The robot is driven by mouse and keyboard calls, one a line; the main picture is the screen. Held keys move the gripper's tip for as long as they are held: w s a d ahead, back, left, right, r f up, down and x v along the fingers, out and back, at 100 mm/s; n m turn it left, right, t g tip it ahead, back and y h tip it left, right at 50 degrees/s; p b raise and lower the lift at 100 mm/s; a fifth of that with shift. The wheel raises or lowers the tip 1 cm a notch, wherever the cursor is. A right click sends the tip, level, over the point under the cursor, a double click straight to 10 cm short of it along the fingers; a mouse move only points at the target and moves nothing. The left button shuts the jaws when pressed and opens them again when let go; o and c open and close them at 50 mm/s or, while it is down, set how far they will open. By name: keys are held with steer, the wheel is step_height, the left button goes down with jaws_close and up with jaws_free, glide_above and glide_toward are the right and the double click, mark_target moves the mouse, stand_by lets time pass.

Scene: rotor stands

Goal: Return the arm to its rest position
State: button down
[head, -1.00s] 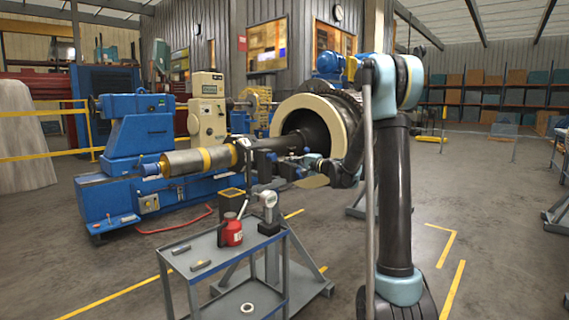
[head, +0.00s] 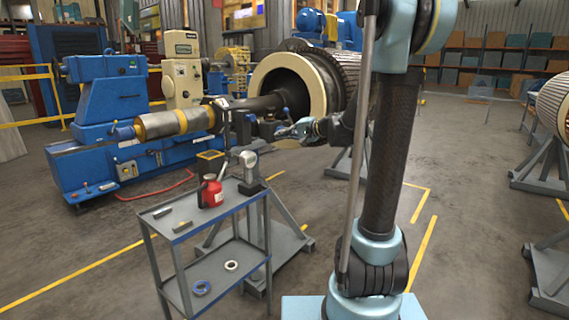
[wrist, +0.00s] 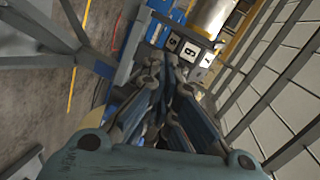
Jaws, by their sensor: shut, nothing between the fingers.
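My gripper (head: 300,131) shows small in the head view, at the end of my arm, in front of the large rotor. It is shut and empty, and the fingers point left. The arm column (head: 390,160) stands upright at the right of centre and hides part of the rotor behind it. In the wrist view the closed fingers (wrist: 168,95) fill the middle, with no object between them. Beyond them are a metal cylinder and several pale number plates (wrist: 188,48).
Another rotor (head: 552,105) stands at the right edge. Floor between is open.

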steer(key=s+d+f+n+g+h, duration=0.1)
steer(key=s+d+f+h, duration=0.3)
steer(key=s, duration=0.8)
steer(key=s+d+f+n+g+h, duration=0.2)
steer(key=s+d+f+g+h, duration=0.1)
steer(key=s+d+f, duration=0.6)
steer(key=s+d+f+n+g+h, duration=0.1)
steer(key=s+d+f+h, duration=0.4)
steer(key=s, duration=1.2)
step_height(320, 180, down, 3)
steer(key=shift+d+f+n+g, duration=0.1)
steer(key=shift+d+n+g, duration=0.3)
steer(key=shift+d, duration=0.6)
steer(key=shift+w+f, duration=0.15)
steer(key=shift+w, duration=0.3)
